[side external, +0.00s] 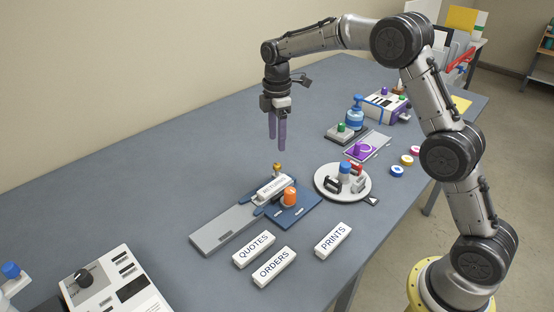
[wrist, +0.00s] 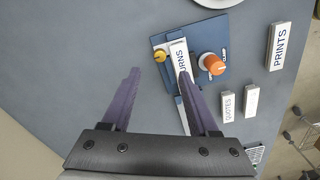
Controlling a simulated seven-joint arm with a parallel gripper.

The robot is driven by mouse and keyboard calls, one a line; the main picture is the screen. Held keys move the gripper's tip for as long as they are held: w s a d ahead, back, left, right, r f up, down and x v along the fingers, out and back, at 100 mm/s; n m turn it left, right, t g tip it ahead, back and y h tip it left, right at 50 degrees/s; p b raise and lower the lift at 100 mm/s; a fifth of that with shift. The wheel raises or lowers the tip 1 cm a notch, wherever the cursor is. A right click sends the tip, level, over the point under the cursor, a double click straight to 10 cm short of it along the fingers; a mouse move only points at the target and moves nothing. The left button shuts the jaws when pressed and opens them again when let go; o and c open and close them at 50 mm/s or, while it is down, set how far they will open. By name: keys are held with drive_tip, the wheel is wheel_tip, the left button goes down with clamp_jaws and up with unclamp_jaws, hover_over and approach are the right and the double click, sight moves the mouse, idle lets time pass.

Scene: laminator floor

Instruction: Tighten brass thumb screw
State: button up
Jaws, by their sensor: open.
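The brass thumb screw (side external: 277,168) stands on the blue fixture plate (side external: 303,210), behind a white block lettered "RETURNS" (side external: 272,188). In the wrist view the brass screw (wrist: 160,56) is a small yellow knob at the left edge of the blue plate (wrist: 205,22). An orange knob (side external: 290,197) stands on the same plate, on the other side of the block; it also shows in the wrist view (wrist: 211,64). My gripper (side external: 277,147) is open and empty, pointing down above the screw. In the wrist view its purple fingers (wrist: 158,78) are spread apart, with the screw beyond them.
A grey plate (side external: 222,231) extends left from the fixture. Blocks lettered QUOTES (side external: 254,249), ORDERS (side external: 274,267) and PRINTS (side external: 333,240) lie in front. A round white tray (side external: 326,192) holds small parts at right. A white machine (side external: 125,285) stands front left.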

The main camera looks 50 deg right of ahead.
sight(277, 164)
wheel_tip(277, 164, down, 8)
idle(0.4)
clamp_jaws()
